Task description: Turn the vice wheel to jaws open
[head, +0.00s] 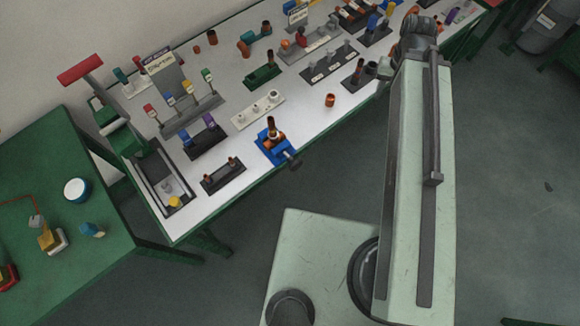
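The vice (277,148) is small and blue, and sits at the front edge of the white-topped bench. An upright copper-brown part with a dark top stands at its jaws. The vice wheel (292,161) is small and dark, on the front side of the vice, at the bench edge. The jaw gap is too small to make out. My arm reaches up the right side of the picture. Its dark far end is at the top right, over the bench edge, well apart from the vice. My gripper's fingers cannot be made out there.
The white bench (312,108) carries several rows of fixtures and parts. A dark tray (150,176) lies at its left end, near a red-handled green press (80,69). A green table (112,204) stands at the left. The floor in front of the vice is clear.

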